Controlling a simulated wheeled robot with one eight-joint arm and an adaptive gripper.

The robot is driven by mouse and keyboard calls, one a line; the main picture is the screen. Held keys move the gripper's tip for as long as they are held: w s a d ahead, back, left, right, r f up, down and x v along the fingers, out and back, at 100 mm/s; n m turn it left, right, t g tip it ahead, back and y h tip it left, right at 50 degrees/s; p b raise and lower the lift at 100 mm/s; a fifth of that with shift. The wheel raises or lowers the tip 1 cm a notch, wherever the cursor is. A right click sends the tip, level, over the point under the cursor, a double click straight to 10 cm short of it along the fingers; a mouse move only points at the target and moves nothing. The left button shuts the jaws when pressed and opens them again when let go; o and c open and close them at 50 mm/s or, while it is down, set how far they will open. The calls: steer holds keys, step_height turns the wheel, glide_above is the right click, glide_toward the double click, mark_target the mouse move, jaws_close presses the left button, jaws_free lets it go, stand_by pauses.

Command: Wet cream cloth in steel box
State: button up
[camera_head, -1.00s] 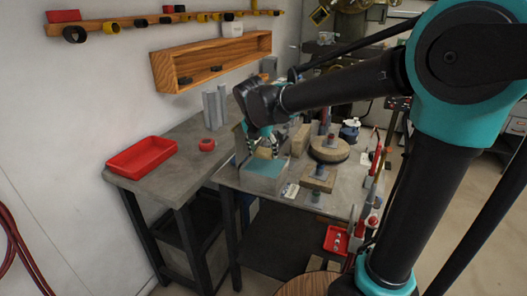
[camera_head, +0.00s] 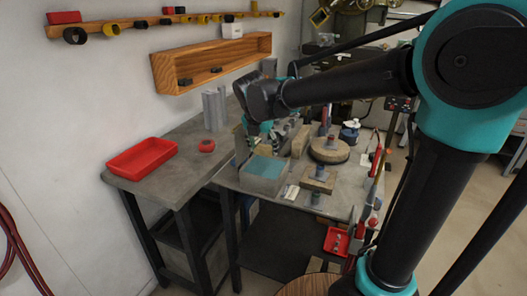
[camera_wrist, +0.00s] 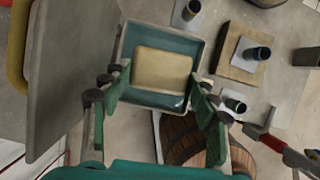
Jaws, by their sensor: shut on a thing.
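The cream cloth (camera_wrist: 163,72) is a flat, pale rectangle between my fingertips in the wrist view. My gripper (camera_wrist: 158,84) is shut on it, with a dark-padded finger at each side. Behind the cloth in that view is the steel box (camera_wrist: 125,45), a square grey box with a teal surface inside. The cloth's height over that surface is hard to judge. In the head view the steel box (camera_head: 262,184) stands at the near left corner of the bench, and my gripper (camera_head: 268,140) is above its back part. The cloth is not clear there.
A grey upright plate (camera_wrist: 70,70) stands close left of the box in the wrist view. A round stone wheel (camera_head: 329,150) and a block with a dark peg (camera_head: 318,181) stand to the right. A red tray (camera_head: 142,157) lies on the left bench.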

steer(key=shift+r, duration=2.15)
